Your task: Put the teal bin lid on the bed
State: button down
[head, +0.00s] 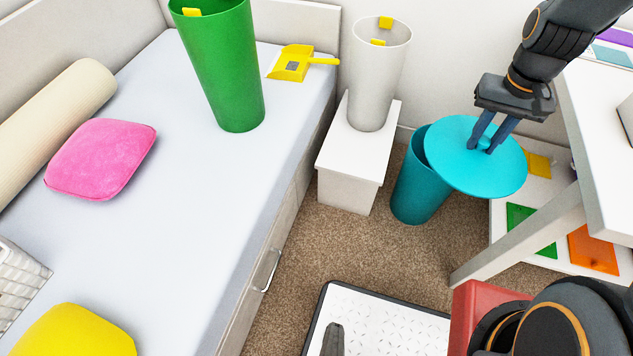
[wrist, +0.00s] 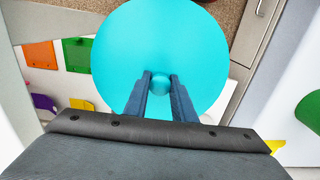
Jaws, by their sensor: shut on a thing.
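The teal bin lid (head: 452,158) is a flat round disc with a small knob at its middle. My gripper (head: 483,148) is shut on the knob, and the lid hangs level. In the wrist view the lid (wrist: 160,30) fills the upper middle, with the knob between my fingertips (wrist: 160,84). The teal bin (head: 418,195) stands on the carpet; in the head view the lid covers part of its mouth, and the bin's left rim shows. The bed (head: 215,175) with a pale blue top is at the left.
On the bed are a green bin (head: 222,70), a yellow dustpan (head: 293,63), a pink cushion (head: 100,158) and a yellow cushion (head: 70,332). A grey bin (head: 375,85) stands on a white stand (head: 352,155) between bed and teal bin. The bed's middle is clear.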

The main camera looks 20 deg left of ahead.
aim_at(156, 276)
jog(key=u, duration=0.9)
jog(key=i, duration=0.35)
jog(key=u, duration=1.55)
